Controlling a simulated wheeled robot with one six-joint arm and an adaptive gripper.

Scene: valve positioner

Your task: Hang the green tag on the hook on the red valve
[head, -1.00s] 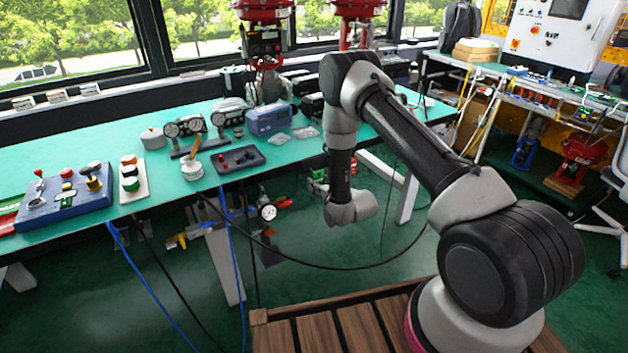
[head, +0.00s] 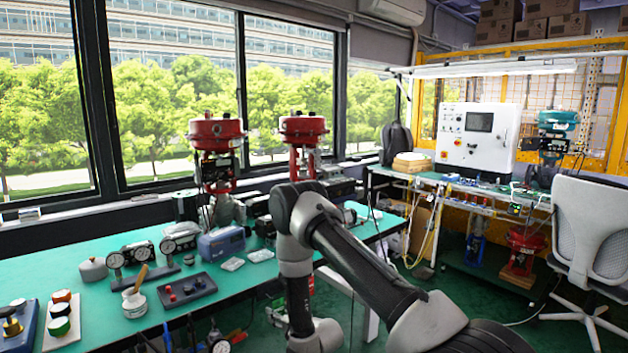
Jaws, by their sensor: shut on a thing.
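Two red valves stand at the back of the green bench by the window, a left one (head: 215,135) and a right one (head: 303,128). A third red valve (head: 522,247) sits low under the bench at the right. I cannot tell which of them bears the hook; no hook can be made out. The green tag is not visible. My arm reaches down in the lower middle, and its end drops toward the bottom edge in front of the bench. My gripper is not in view.
The green bench top (head: 85,305) runs along the window at left. It holds gauges (head: 130,255), a blue box (head: 221,242), a dark button panel (head: 186,290) and a white pot (head: 134,303). A chair (head: 592,235) and another bench with a white cabinet (head: 478,137) stand at right.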

